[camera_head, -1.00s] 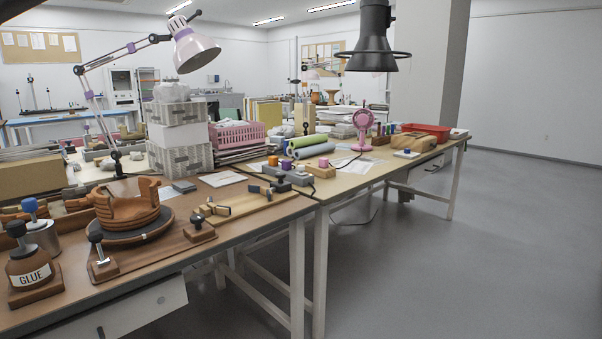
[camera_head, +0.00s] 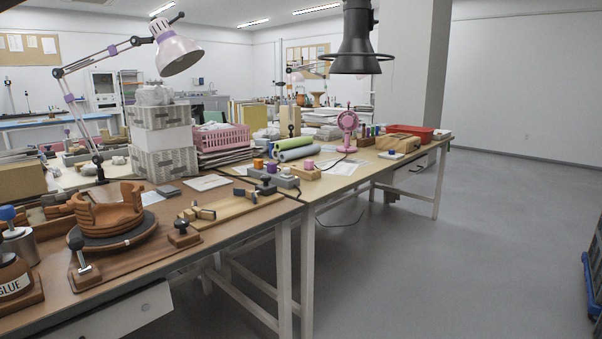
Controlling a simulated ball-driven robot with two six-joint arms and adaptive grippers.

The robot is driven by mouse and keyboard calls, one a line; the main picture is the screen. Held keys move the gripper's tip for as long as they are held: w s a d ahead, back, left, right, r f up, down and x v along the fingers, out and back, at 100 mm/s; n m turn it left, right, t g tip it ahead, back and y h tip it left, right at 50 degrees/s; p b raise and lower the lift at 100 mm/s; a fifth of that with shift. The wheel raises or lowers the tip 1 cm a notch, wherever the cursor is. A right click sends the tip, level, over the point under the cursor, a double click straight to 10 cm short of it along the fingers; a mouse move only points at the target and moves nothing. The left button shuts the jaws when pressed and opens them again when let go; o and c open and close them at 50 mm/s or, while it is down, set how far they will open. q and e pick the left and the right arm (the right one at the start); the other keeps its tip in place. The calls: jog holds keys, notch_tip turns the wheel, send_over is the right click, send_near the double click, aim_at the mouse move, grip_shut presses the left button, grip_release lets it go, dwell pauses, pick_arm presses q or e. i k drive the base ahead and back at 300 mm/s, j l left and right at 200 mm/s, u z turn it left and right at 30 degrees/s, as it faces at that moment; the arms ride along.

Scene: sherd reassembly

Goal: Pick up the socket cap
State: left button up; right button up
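Neither of my grippers is in view. Small coloured caps sit mid-table: an orange one (camera_head: 258,163), a purple one (camera_head: 271,168) and a pink one (camera_head: 309,164). The orange and purple ones are at a grey block (camera_head: 286,181); the pink one is on a small wooden piece to its right. I cannot tell which, if any, is the socket cap. A blue knob (camera_head: 7,213) tops a grey metal pot at the far left.
A broken terracotta bowl (camera_head: 108,215) rests on a round turntable. A wooden jig (camera_head: 232,207) lies beside it near the table's front edge. A pink fan (camera_head: 347,128) and red tray (camera_head: 411,131) stand farther right. The floor (camera_head: 480,240) is open; a blue object (camera_head: 592,285) shows at right.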

aim_at(286, 171)
jog(key=i+l+u, duration=0.1)
jog(key=u, duration=0.35)
jog(key=i+l+u, duration=0.25)
jog(key=u, duration=0.15)
